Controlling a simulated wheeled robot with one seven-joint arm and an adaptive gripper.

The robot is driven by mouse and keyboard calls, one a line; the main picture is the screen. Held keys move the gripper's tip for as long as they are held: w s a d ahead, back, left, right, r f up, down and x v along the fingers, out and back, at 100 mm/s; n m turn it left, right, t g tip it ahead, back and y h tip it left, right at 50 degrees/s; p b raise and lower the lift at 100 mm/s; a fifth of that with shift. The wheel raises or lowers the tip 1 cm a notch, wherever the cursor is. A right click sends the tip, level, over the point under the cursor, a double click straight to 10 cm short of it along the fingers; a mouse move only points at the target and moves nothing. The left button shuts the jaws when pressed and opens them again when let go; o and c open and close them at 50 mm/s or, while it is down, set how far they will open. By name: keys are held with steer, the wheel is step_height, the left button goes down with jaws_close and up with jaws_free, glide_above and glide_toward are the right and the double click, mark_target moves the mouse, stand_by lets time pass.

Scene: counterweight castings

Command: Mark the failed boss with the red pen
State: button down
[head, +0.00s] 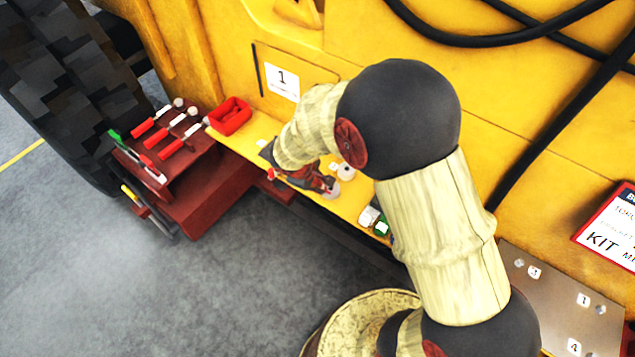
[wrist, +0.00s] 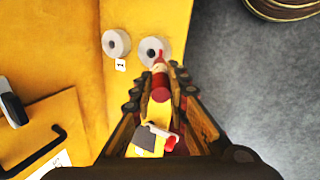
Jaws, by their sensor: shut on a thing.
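My gripper (wrist: 160,75) is shut on the red pen (wrist: 160,92), whose red tip points away from the palm. In the wrist view the tip lies over or against the near edge of a round pale boss (wrist: 150,49) with a dark centre; I cannot tell if it touches. A second pale boss (wrist: 117,43) stands to its left, with a small label "1" (wrist: 120,65) below it. In the head view my gripper (head: 326,185) is low over the yellow ledge (head: 348,205), by a boss (head: 345,172). The pen is mostly hidden there. No mark is discernible.
A red tray (head: 230,116) sits on the ledge to the left, beside a dark red stand (head: 200,195) with several red-handled tools. Small grey and green items (head: 372,218) lie right of the gripper. A numbered metal plate (head: 555,290) and a KIT sign (head: 610,232) are at right.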

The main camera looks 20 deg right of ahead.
steer(key=shift+r+p, duration=2)
steer(key=shift+r, duration=1)
